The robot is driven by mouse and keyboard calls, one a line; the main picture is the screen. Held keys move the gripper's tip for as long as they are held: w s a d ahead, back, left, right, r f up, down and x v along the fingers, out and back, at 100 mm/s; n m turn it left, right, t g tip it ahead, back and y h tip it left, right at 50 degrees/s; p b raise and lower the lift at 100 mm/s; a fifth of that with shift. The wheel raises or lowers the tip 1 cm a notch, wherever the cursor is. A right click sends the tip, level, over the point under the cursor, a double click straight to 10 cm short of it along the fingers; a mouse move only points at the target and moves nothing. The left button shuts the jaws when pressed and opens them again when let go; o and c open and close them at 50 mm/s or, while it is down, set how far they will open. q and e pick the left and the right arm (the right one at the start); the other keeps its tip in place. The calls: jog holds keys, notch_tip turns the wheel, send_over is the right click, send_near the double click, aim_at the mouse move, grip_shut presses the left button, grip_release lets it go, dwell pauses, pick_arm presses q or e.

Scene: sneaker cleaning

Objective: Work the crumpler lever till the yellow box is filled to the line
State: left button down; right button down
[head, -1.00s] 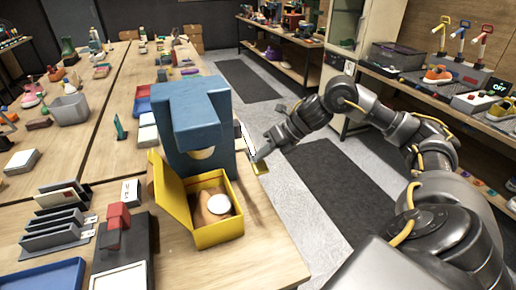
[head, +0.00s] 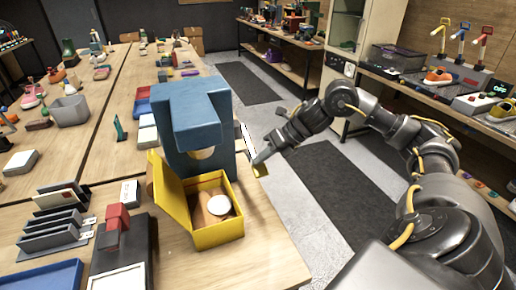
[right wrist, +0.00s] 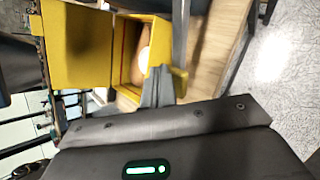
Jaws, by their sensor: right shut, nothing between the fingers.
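The blue crumpler (head: 190,105) stands on the table with a pale round outlet under its head. Its lever shows a yellow handle (head: 262,171) at the machine's right side, which also shows in the right wrist view (right wrist: 181,83). The yellow box (head: 220,237) sits open in front of the crumpler, lid tilted up to the left. My left gripper is out of view.
A red and black device (head: 118,235) and a grey rack (head: 55,222) stand left of the box. A blue tray (head: 45,276) lies at the front left. The table's right edge is close to the lever, with open floor beyond.

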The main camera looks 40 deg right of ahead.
jog(key=shift+r, duration=0.1)
dwell(0.3)
notch_tip(320, 180, up, 7)
jog(key=p, duration=0.6)
jog(key=shift+w, duration=0.2)
dwell(0.3)
jog(key=shift+r, duration=0.2)
notch_tip(320, 180, up, 5)
jog(key=p, duration=0.4)
jog(key=shift+w+d+f+p, duration=0.1)
jog(key=shift+w+p, duration=0.05)
jog(key=shift+p, duration=0.15)
dwell(0.6)
